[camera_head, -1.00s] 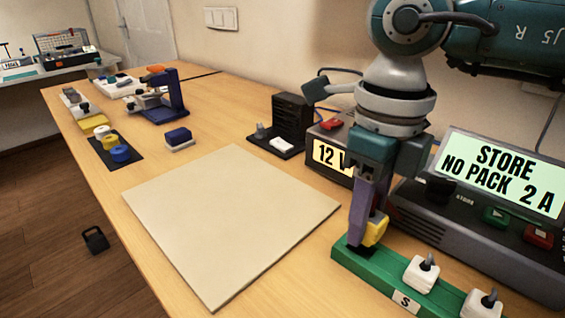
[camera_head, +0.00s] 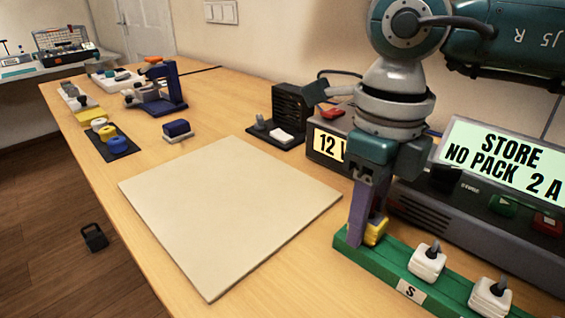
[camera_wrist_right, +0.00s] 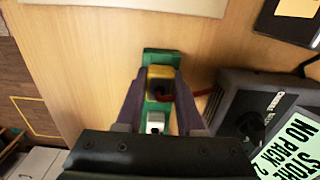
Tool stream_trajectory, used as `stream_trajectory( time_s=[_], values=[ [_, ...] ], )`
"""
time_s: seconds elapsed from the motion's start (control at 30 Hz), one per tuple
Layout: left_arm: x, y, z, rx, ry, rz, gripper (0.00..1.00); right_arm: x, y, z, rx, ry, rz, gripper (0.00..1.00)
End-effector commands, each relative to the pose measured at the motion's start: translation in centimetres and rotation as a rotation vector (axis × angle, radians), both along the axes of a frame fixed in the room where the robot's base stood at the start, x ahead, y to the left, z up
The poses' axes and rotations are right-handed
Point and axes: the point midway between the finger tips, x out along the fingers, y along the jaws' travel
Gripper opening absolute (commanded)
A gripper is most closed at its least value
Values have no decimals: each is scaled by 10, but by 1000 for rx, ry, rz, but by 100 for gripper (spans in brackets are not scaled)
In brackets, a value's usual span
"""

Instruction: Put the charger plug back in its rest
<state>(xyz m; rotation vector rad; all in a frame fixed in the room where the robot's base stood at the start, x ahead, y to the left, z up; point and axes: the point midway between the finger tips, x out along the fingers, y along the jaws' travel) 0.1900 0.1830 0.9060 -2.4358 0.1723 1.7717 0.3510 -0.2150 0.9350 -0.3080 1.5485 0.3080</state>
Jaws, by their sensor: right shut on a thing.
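The yellow plug (camera_head: 376,232) is between the fingers of my right gripper (camera_head: 364,238), which is shut on it. It stands upright at the far end of the green rest block (camera_head: 385,262). In the right wrist view the yellow plug (camera_wrist_right: 160,77) shows between the fingers (camera_wrist_right: 161,85), with a red lead running right toward the charger. The fingers partly hide the plug's lower end, so I cannot tell whether it is fully seated. The charger (camera_head: 440,222) has a lit screen (camera_head: 503,158) reading "STORE NO PACK 2 A". My left gripper is not in view.
Two white blocks with dark pegs (camera_head: 427,262) (camera_head: 490,296) sit in the green block, which has an "S" label. A pale square mat (camera_head: 230,215) lies empty to the left. A "12 V" unit (camera_head: 329,147) and a black rack (camera_head: 289,112) stand behind.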

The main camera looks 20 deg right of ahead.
Motion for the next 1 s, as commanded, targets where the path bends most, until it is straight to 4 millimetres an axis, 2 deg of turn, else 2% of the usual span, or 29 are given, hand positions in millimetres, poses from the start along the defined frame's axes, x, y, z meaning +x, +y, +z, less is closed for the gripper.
stream_trajectory(
  time_s=[0.03, 0.33, 0.77, 0.87, 1.0],
  values=[
    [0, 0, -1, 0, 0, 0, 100, 0, 0, -1, 0, 0, 0, 39],
    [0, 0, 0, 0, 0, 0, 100, 0, -1, -1, -4, -2, -1, 72],
    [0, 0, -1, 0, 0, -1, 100, 0, -4, -1, -8, -1, -5, 72],
    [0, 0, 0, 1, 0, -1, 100, 1, -3, 8, -6, -4, -5, 72],
    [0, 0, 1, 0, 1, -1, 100, 2, 0, 35, 0, -7, -1, 72]
  ],
)
